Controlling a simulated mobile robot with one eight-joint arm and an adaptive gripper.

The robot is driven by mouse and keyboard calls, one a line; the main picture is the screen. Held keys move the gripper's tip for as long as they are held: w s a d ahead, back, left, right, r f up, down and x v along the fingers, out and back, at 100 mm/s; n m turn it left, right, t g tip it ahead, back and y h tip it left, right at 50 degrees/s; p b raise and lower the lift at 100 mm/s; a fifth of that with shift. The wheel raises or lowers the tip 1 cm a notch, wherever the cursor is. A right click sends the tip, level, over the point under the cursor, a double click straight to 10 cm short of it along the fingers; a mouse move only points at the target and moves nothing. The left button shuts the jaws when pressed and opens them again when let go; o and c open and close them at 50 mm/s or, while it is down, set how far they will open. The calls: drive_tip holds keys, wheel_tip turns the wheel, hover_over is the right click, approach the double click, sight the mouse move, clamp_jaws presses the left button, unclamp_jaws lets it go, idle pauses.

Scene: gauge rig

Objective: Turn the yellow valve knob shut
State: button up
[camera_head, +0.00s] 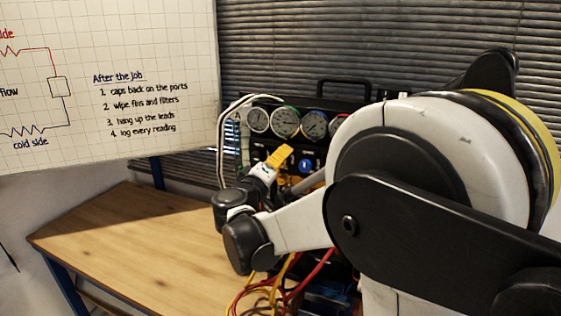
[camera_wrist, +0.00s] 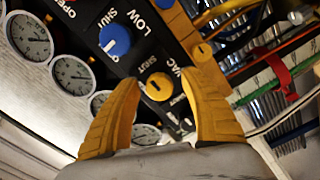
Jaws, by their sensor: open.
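The yellow valve knob (camera_wrist: 159,87) shows in the wrist view on a dark panel, beside the lettering VAC and SHUT. I cannot make it out in the head view, where my gripper and arm cover part of the panel. My gripper (camera_wrist: 159,77) has two yellow fingers, spread apart, and the knob shows in the gap between their tips. The fingers look apart from the knob, with nothing held. In the head view my gripper (camera_head: 281,156) is in front of the gauge rig, left of a blue knob (camera_head: 306,165).
The blue knob (camera_wrist: 115,40), marked LOW, is close to the yellow one. Round gauges (camera_head: 286,122) line the rig's top. Red and yellow hoses (camera_head: 290,275) hang below my arm. The wooden bench (camera_head: 130,235) is bare at left. A whiteboard (camera_head: 150,60) stands behind.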

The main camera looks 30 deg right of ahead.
drive_tip(key=v, duration=1.1)
drive_tip(key=shift+s+a, duration=0.15)
drive_tip(key=shift+s, duration=0.05)
drive_tip(key=s+d+f+g+y, duration=0.1)
drive_tip(key=s+f+g+y, duration=0.2)
drive_tip(key=s+f+y, duration=0.5)
drive_tip(key=s+a+f+m+y+b, duration=0.1)
drive_tip(key=s+a+f+m+y, duration=0.1)
drive_tip(key=s+a+f+y, duration=0.4)
drive_tip(key=s+a+f, duration=0.1)
drive_tip(key=s+a, duration=0.3)
drive_tip(key=s, duration=0.2)
drive_tip(key=shift+a+f+g, duration=0.15)
drive_tip(key=shift+f+g, duration=0.2)
drive_tip(key=shift+g, duration=0.05)
drive_tip(key=shift+s, duration=0.15)
